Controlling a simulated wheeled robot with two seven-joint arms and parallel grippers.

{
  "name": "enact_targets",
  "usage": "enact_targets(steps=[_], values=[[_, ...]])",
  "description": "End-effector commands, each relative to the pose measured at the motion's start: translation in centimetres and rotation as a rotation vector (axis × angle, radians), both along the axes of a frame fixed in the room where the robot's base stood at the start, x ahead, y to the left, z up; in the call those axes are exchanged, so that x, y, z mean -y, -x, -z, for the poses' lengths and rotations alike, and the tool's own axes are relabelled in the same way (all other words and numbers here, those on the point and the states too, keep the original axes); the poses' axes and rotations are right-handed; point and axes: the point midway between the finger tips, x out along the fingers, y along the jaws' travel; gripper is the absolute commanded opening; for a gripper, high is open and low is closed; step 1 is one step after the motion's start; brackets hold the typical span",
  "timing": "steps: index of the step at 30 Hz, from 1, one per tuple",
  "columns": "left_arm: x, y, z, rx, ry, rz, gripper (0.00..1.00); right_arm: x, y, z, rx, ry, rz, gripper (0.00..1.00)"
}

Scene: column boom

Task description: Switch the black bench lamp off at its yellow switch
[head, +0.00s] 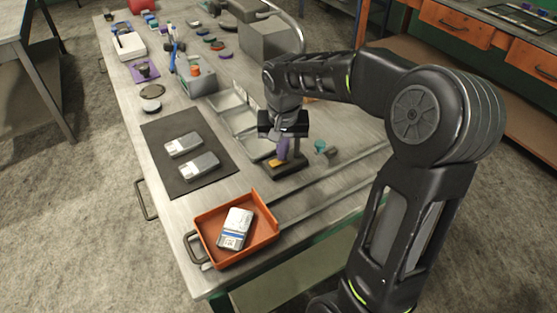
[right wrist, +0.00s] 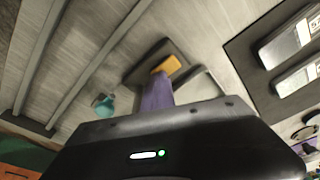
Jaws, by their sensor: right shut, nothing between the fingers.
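The lamp's black base (head: 290,167) stands on the bench in the head view, with the yellow switch (head: 275,163) on top. My right gripper (head: 282,154) points down over the base, its purple fingers shut and empty, with their tips right beside the switch. In the right wrist view the fingers (right wrist: 157,88) overlap the near edge of the yellow switch (right wrist: 167,65). The dark base (right wrist: 145,74) lies around it. I cannot tell whether the tips touch the switch. The rest of the lamp is largely hidden by my gripper. My left gripper is not in view.
An orange tray (head: 262,239) holding a white device (head: 235,228) stands at the bench's near end. A dark mat (head: 160,130) with two grey devices lies left. A small teal object (head: 320,146) stands right of the lamp. Two rails (head: 325,190) run along the near right.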

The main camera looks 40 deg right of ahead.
Motion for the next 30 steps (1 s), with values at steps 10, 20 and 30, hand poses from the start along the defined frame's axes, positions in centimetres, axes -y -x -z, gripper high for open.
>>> enact_targets(steps=[10, 20, 30], values=[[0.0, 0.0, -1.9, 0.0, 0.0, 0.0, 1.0, -0.1, 0.1, -2.2, -0.006, -0.002, 0.0, 0.0], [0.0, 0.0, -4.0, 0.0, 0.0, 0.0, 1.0, -0.1, 0.1, -5.1, -0.005, -0.001, 0.0, 0.0], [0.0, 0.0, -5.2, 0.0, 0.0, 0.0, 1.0, 0.0, 0.1, -6.9, -0.004, -0.002, 0.0, 0.0]])
